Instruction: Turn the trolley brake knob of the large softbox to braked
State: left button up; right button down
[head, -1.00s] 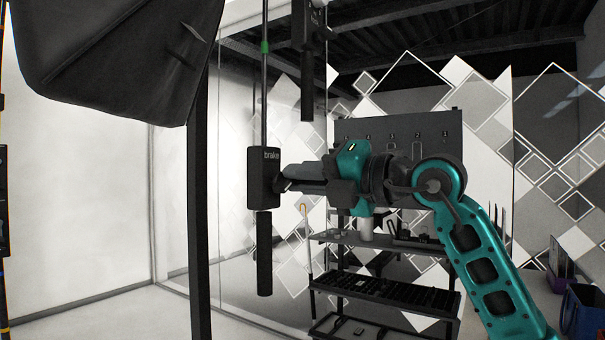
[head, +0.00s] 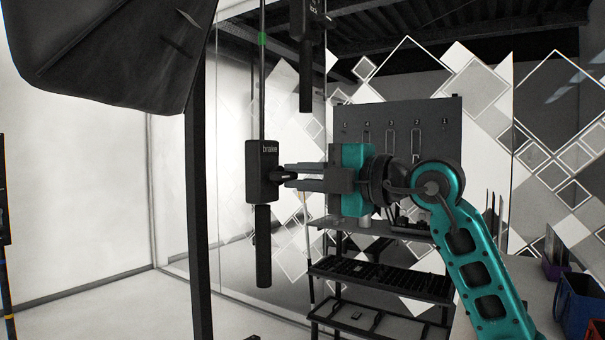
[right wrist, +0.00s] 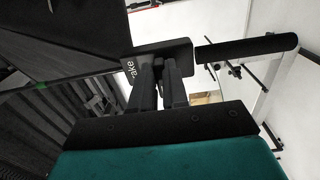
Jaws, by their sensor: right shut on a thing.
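The large softbox (head: 105,50) is the black hood at the upper left. To its right hangs a black box marked "brake" (head: 262,160) on a thin rod, with a black handle (head: 263,245) below it. The small dark brake knob (head: 276,173) sticks out of the box's right side. My right gripper (head: 285,175) comes from the right and is shut on the knob, its fingers one above the other. In the right wrist view, the fingers (right wrist: 165,66) reach the marked box (right wrist: 182,50); they mostly hide the knob. My left gripper is not in view.
A black upright post (head: 197,220) stands left of the brake box. A shelf rack (head: 385,285) is behind my arm. A blue bin (head: 583,305) is at the lower right.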

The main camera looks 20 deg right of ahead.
dwell(0.3)
jog(key=c, duration=1.1)
grip_release()
jog(key=shift+c, duration=0.2)
jog(key=b+v, duration=0.2)
jog(key=v, duration=1.1)
